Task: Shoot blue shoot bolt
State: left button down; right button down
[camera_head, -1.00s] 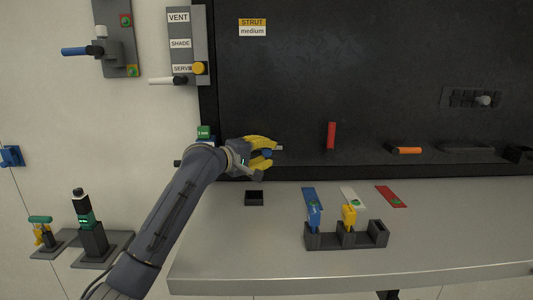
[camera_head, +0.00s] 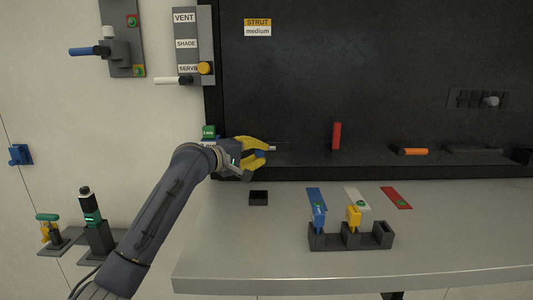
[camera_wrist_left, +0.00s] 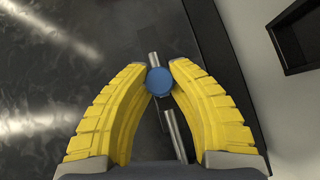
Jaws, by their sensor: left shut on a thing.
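The blue knob (camera_wrist_left: 159,81) of the shoot bolt sits between the two yellow fingertips of my left gripper (camera_wrist_left: 160,75) in the left wrist view. The fingers are shut on it from both sides. The bolt's silver rod (camera_wrist_left: 177,125) shows on either side of the knob. In the head view my left gripper (camera_head: 268,150) is at the lower left of the dark panel, and a short silver end (camera_head: 272,148) shows just right of the fingers. The fingers mostly hide the knob there. My right gripper is not in view.
A small black open box (camera_head: 258,198) stands on the grey bench (camera_head: 230,245) below the gripper. A dark holder (camera_head: 350,242) with blue and yellow pieces stands further right. The bench front is clear.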

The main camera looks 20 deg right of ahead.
pick_arm(q)
jog(key=c, duration=1.3)
grip_release()
jog(key=shift+w+a+f, duration=0.1)
jog(key=shift+w+a, duration=0.05)
jog(key=shift+a, duration=0.1)
jog(key=shift+o, duration=1.1)
jog(key=shift+d, duration=0.1)
jog(key=v, duration=1.2)
